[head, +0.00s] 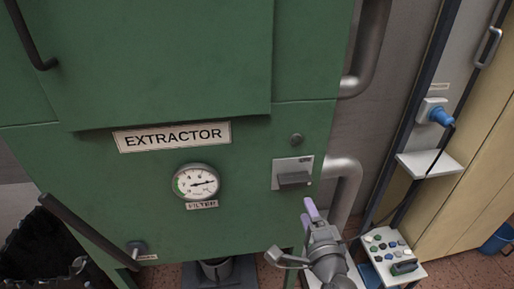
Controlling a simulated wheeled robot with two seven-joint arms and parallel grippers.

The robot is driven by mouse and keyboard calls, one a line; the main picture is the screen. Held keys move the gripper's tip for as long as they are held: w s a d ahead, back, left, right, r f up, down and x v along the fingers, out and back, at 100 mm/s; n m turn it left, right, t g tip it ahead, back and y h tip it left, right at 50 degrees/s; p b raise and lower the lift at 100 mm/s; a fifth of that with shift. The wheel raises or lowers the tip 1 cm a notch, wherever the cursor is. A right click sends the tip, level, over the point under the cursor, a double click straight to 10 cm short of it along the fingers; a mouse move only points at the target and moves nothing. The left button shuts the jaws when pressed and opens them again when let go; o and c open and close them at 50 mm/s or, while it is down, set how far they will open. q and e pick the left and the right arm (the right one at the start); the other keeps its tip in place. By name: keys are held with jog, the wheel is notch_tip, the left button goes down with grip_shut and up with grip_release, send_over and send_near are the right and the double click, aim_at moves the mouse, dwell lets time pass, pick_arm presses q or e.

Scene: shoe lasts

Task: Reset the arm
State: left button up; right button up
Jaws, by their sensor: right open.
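My right gripper (310,209) is in the lower middle of the head view, with pale purple fingers pointing up and away from me. It is open, and I see nothing held in it. My grey right wrist and arm (326,255) come in from the bottom edge. The gripper is in front of the green extractor cabinet (110,190), below a grey switch box (292,173) on its front. I cannot tell the distance between the gripper and the cabinet. My left gripper does not show.
The extractor carries a round gauge (196,182). Silver pipes (343,185) run at its right. A blue plug (441,117) sits on the wall above a white shelf (430,163). A black bag (40,245) is lower left.

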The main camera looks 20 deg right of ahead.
jog(key=s+a+f+n+g+y, duration=0.1)
jog(key=s+a+f+n+g, duration=0.15)
jog(key=f, duration=0.35)
jog(key=s+a+f+n+g+y, duration=0.1)
jog(key=f+n, duration=0.2)
jog(key=f, duration=0.2)
jog(key=s+a+f+n+g+y, duration=0.1)
jog(key=a+f+n+g, duration=0.15)
jog(key=f, duration=0.35)
jog(key=s+a+f+n+g+y, duration=0.1)
jog(key=s+f+n+g, duration=0.1)
jog(key=s+f+n, duration=0.3)
jog(key=s+a+f+n+g, duration=0.2)
jog(key=s+f+g, duration=0.1)
jog(key=s+f, duration=0.4)
jog(key=s+f+n+g, duration=0.3)
jog(key=s+n, duration=0.1)
jog(key=s, duration=0.5)
jog(key=s+d+f+n+g, duration=0.1)
jog(key=s+f+n+g, duration=0.2)
jog(key=s, duration=0.6)
jog(key=shift+s+f+n, duration=0.15)
jog(key=shift+s+n, duration=0.1)
jog(key=shift+n, duration=0.55)
